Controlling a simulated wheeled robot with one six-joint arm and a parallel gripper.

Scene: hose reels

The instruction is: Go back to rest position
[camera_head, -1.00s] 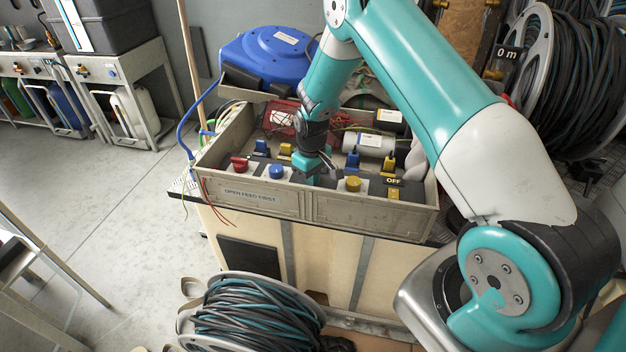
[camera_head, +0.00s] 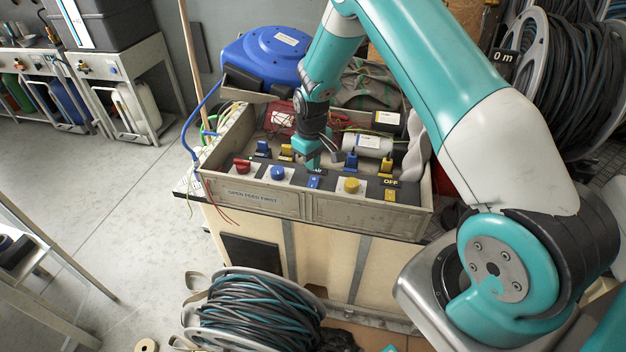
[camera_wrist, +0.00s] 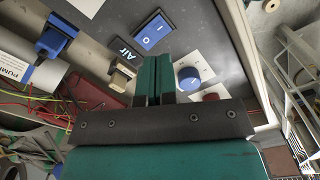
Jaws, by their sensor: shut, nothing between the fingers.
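My gripper (camera_head: 313,163) is shut and empty, pointing down over the grey control box (camera_head: 262,200). It hangs above and behind the blue rocker switch (camera_head: 314,182), which is in plain view and apart from it. In the wrist view, the two teal fingers of my gripper (camera_wrist: 157,62) lie together, with the blue rocker switch (camera_wrist: 152,30) beyond their tips, beside the "Air" label. The blue knob (camera_wrist: 189,78) is to their right. The panel's front row also has a red knob (camera_head: 242,166) and a yellow knob (camera_head: 351,185).
Blue and yellow levers (camera_head: 352,160) stand close around my gripper, with a grey cylinder (camera_head: 372,145) to the right. A blue hose reel (camera_head: 262,55) sits behind. Cable reels stand at the right (camera_head: 578,85) and in front (camera_head: 255,312). Open floor (camera_head: 140,215) lies left.

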